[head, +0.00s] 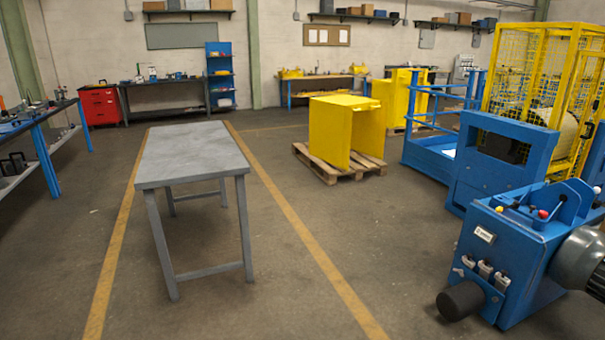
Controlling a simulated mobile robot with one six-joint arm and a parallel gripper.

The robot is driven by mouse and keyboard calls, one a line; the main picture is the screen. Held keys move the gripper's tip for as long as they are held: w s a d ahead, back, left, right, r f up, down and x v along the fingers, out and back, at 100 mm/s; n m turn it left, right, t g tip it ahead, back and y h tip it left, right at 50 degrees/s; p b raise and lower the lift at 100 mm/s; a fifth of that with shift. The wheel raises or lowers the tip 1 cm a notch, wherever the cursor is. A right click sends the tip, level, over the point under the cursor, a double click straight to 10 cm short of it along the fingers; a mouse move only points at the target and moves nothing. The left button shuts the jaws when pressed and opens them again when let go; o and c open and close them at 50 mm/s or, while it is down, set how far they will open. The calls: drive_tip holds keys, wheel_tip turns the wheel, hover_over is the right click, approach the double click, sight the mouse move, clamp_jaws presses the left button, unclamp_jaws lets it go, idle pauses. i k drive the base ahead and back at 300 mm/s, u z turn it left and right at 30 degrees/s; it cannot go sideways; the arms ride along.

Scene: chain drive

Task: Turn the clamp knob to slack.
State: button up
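My gripper is not in view. A blue machine (513,251) stands at the lower right, partly cut off by the frame edge. A black cylindrical part (460,301) sticks out to the left from its lower front. I cannot tell whether this is the clamp knob, and no marking for slack can be read. Small levers with coloured ends (543,214) stand on top of the machine. A small white label (485,235) and several grey fittings (484,269) are on its front face. No chain can be made out.
A bare grey table (190,150) stands left of centre. A yellow box-like guard (340,130) sits on a wooden pallet (317,167). A yellow mesh cage (530,75) and blue equipment (500,160) fill the right. The floor between table and blue machine is clear, with yellow lines (300,225).

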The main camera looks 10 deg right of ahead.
sight(543, 214)
drive_tip(key=z, duration=0.1)
drive_tip(key=i, duration=1.6)
drive_tip(key=z, duration=0.45)
drive_tip(key=i, duration=0.8)
drive_tip(key=z, duration=0.85)
drive_tip(key=i, duration=0.55)
drive_tip(key=z, duration=0.85)
drive_tip(key=i, duration=0.8)
drive_tip(key=z, duration=0.45)
